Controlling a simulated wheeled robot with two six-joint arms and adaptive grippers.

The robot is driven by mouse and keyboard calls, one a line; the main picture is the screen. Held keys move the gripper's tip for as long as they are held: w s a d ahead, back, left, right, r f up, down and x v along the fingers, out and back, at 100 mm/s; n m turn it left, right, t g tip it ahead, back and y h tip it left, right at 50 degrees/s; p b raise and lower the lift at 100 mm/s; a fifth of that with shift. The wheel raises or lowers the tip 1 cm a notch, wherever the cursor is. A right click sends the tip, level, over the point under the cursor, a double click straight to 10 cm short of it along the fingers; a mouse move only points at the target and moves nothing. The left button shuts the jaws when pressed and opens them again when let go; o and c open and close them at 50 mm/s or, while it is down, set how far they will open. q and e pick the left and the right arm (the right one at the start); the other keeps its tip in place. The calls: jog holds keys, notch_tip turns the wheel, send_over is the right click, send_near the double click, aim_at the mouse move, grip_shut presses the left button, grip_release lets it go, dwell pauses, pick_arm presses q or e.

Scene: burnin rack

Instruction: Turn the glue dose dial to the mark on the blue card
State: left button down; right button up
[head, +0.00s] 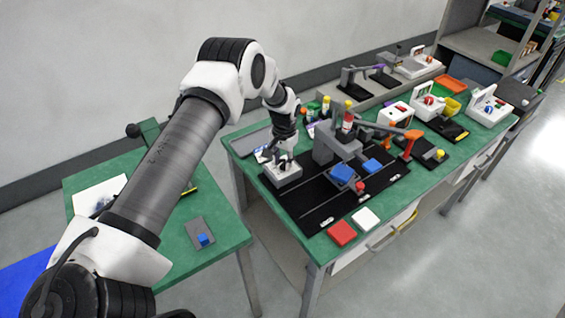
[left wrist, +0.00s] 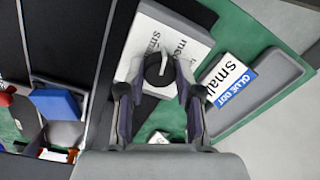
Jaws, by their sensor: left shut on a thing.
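The glue dose dial (left wrist: 159,67) is a black knob with a white pointer line on a white box (left wrist: 190,32). In the left wrist view, "small" and part of another word show on the box, and the pointer aims up between them. My left gripper (left wrist: 159,82) is shut on the dial, a finger on each side. In the head view my left gripper (head: 284,160) is over the white box (head: 287,178), hiding the dial. My right gripper is out of view.
A black mat (head: 315,205) with a grey machine (head: 337,142) and blue blocks lies right of the box. A red tile (head: 342,233) and a white tile (head: 366,218) lie at the front edge. Several fixtures crowd the green bench's right part.

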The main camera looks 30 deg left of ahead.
aim_at(284, 163)
pick_arm(q)
jog(key=shift+s+f+n+b, duration=0.1)
jog(key=shift+f+n+b, duration=0.05)
jog(key=shift+n, duration=0.6)
jog(key=shift+s+f+n+b, duration=0.1)
jog(key=shift+n+b, duration=0.05)
jog(key=shift+n, duration=0.6)
jog(key=c, duration=0.8)
grip_release()
jog(key=shift+o, duration=0.2)
jog(key=shift+w, duration=0.2)
notch_tip(284, 163, up, 12)
jog(key=shift+w+d, duration=0.15)
jog(key=shift+d, duration=0.1)
